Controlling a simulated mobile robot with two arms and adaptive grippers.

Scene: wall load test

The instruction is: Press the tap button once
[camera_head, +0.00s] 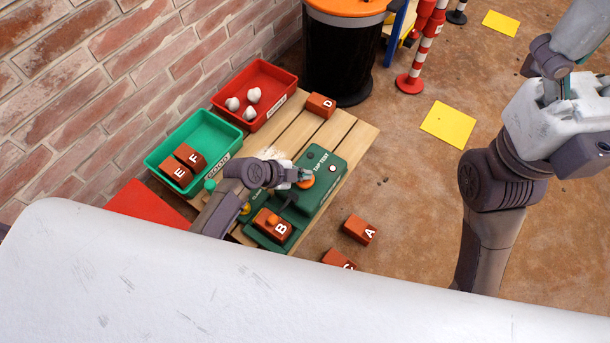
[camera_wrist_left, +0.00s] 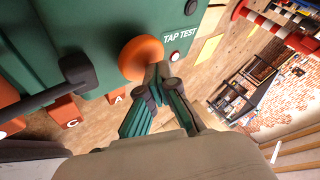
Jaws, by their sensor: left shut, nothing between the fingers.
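The green tap test machine (camera_head: 323,166) lies on a wooden pallet, with its round orange tap button (camera_head: 307,182) by the "TAP TEST" lettering. The button shows large in the left wrist view (camera_wrist_left: 139,54). My left gripper (camera_head: 301,176) is shut and empty, its fingertips at the button; in the wrist view the closed tips (camera_wrist_left: 158,76) overlap the button's lower right edge. I cannot tell whether they touch it. A small red-lit spot (camera_wrist_left: 176,55) is beside the button.
Brick B (camera_head: 272,226) sits on the machine's near part. Bricks A (camera_head: 359,229) and D (camera_head: 320,105) lie nearby. A green bin (camera_head: 161,156) holds bricks E and F; a red bin (camera_head: 231,92) holds white lumps. A brick wall (camera_head: 120,70) bounds the left.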

